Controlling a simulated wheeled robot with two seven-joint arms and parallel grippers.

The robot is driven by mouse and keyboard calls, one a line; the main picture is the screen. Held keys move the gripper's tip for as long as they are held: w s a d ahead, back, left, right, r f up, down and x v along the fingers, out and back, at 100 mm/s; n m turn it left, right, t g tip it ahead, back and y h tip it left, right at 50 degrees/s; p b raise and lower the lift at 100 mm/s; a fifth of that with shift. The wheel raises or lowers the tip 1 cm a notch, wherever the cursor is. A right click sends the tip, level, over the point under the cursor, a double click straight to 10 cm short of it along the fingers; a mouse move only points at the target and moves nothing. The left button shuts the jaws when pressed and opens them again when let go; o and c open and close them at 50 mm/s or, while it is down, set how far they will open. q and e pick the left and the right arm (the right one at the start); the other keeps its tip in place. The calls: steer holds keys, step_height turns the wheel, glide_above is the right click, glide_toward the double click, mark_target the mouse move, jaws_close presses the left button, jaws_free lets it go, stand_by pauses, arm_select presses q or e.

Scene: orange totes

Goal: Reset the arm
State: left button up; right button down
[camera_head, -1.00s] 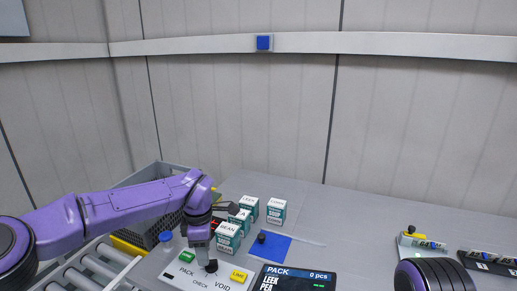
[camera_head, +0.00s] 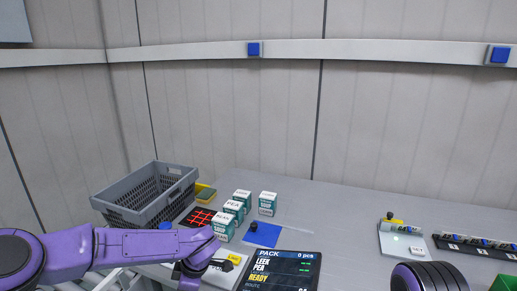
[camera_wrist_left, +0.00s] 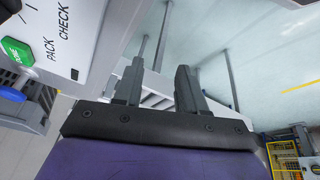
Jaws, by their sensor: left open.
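My purple left arm (camera_head: 120,250) reaches in from the left in the head view, low across the front of the bench. Its wrist bends down at the control panel (camera_head: 225,268), and the fingertips cannot be made out there. In the left wrist view my left gripper (camera_wrist_left: 160,78) has two grey fingers apart with nothing between them. The panel edge with PACK and CHECK lettering (camera_wrist_left: 62,30) is at its upper left. Of my right arm only a dark ribbed, purple part (camera_head: 430,277) shows at the bottom right; its gripper is out of view.
A grey crate (camera_head: 112,203) stands at the left. Several small cartons (camera_head: 224,227) stand beside a red-grid pad (camera_head: 198,217) and a blue square (camera_head: 262,235). A PACK screen (camera_head: 280,268) is in front. Fixtures (camera_head: 400,240) stand at the right. The bench between is clear.

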arm_select(q)
steer(key=s+a+f+m+t+y+b, duration=0.1)
steer(key=s+a+f+m+t, duration=0.2)
steer(key=s+f, duration=0.6)
steer(key=s+a+f+m+t+y+b, duration=0.1)
steer(key=s+a+f+m, duration=0.35)
steer(key=s+f, duration=0.4)
steer(key=s+a+f+m+h, duration=0.1)
steer(key=s+f+m, duration=0.1)
steer(key=s, duration=0.6)
steer(key=s+a+f+m+g+h, duration=0.1)
steer(key=s+a+f+m, duration=0.1)
steer(key=s, duration=0.6)
steer(key=shift+s+f+h+b, duration=0.3)
steer(key=shift+s+f+b, duration=0.05)
steer(key=shift+f, duration=0.2)
steer(key=shift+m, duration=0.25)
